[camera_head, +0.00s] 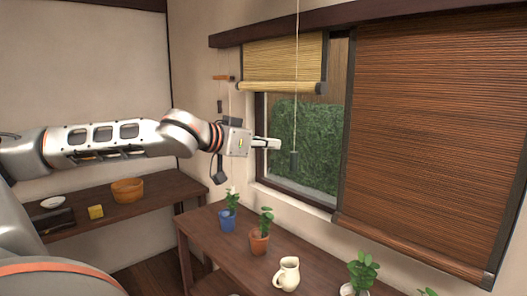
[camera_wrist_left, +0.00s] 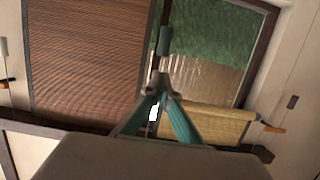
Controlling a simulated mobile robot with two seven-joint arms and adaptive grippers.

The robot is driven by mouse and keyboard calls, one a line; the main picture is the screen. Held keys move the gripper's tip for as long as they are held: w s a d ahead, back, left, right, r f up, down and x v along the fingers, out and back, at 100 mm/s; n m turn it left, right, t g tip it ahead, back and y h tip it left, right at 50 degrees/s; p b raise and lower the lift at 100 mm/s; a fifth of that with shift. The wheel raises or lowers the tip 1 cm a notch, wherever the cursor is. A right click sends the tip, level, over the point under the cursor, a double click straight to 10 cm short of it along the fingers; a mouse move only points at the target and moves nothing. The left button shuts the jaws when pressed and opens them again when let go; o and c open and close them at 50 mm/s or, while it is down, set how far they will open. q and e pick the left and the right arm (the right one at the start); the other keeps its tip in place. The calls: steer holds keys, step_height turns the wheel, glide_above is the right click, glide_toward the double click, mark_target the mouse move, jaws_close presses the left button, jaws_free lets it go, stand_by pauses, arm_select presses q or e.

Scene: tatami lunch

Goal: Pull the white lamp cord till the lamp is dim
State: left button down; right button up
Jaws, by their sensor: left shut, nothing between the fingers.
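A thin pale cord (camera_head: 297,60) hangs from above in front of the window, with a dark grey cylindrical pull (camera_head: 294,160) at its lower end. The lamp is out of view, so I cannot confirm that this is the lamp's cord. My left gripper (camera_head: 278,144) is shut and empty, just left of the pull at about its upper end. In the left wrist view, the left fingertips (camera_wrist_left: 161,92) are closed together, and a grey cylindrical pull (camera_wrist_left: 164,40) shows beyond them. I cannot tell whether they touch it. My right gripper is out of view.
A half-raised yellow blind (camera_head: 283,62) and a lowered brown blind (camera_head: 430,130) cover the window. Below, a long table (camera_head: 240,262) bears potted plants and a cream pitcher (camera_head: 287,274).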

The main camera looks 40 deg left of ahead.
arm_select(q)
steer(key=v, duration=0.2)
steer(key=shift+s+r, duration=0.1)
steer(key=shift+s, duration=0.3)
stand_by(1.5)
steer(key=d+f+m+g+h, duration=0.1)
steer(key=d+f+m, duration=0.45)
steer(key=f, duration=1.15)
steer(key=d+f+m+g, duration=0.2)
steer(key=d+f, duration=0.7)
steer(key=f, duration=0.7)
steer(key=s+a+f+n+g+y, duration=0.1)
steer(key=s+f+g+y, duration=0.2)
steer(key=s+f, duration=0.65)
steer(key=s+a+f+g+y, duration=0.2)
steer(key=s+f+y, duration=0.2)
steer(key=s+f, duration=0.55)
steer(key=d+f+n+t+h, duration=0.3)
steer(key=d+f+h, duration=0.4)
steer(key=d+f, duration=0.5)
steer(key=d, duration=0.4)
steer(key=shift+d+f+t+h, duration=0.15)
steer(key=shift+f+t+h, duration=0.15)
steer(key=shift+h, duration=0.1)
